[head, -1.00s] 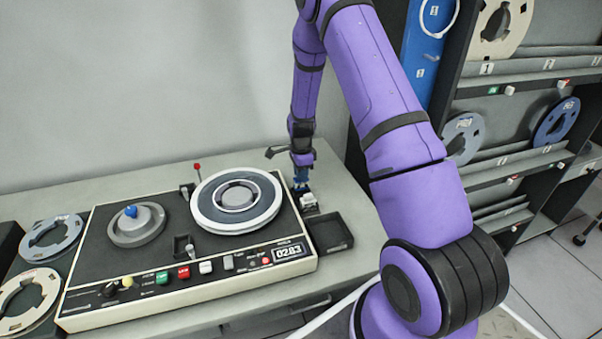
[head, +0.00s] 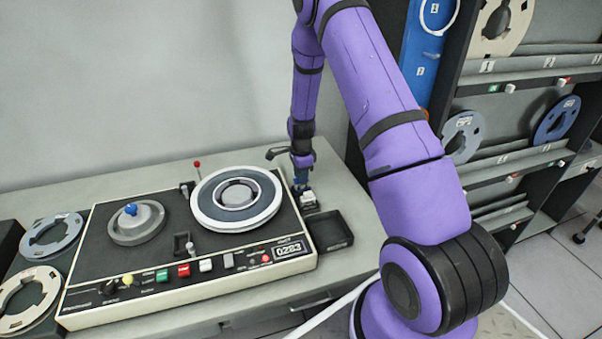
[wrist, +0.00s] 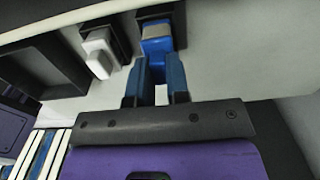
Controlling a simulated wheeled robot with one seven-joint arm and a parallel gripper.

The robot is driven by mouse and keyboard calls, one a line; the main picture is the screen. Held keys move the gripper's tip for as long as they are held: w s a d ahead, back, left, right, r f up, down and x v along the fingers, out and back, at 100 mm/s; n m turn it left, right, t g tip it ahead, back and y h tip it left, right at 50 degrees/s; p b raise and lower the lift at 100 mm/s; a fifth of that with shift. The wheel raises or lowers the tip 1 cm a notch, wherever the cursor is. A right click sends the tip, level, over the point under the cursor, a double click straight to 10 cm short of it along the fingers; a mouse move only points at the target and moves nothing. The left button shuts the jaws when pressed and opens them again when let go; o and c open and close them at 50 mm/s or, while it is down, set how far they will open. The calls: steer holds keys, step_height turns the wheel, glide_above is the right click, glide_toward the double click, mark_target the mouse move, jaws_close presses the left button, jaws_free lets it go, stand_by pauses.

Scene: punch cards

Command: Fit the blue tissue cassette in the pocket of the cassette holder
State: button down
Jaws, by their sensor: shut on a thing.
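The blue tissue cassette (wrist: 157,42) is between my fingertips in the wrist view. My gripper (wrist: 158,58) is shut on it. A dark holder pocket (wrist: 143,14) frames the cassette's far end and sides. I cannot tell how deep the cassette sits in it. In the head view my gripper (head: 301,186) points down at the right end of the bench, just behind a small white block; the cassette is too small and covered to make out there.
The white block (wrist: 97,56) sits in a second dark pocket beside the cassette; it also shows in the head view (head: 308,198). A black open tray (head: 331,232) lies in front. The reel deck (head: 190,265) stands close on the left. Bare bench lies behind my gripper.

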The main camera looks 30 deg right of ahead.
steer(key=shift+f, duration=1)
stand_by(0.6)
steer(key=c, duration=1)
jaws_free()
steer(key=shift+c, duration=1)
steer(key=shift+r, duration=0.1)
steer(key=shift+r, duration=3.9)
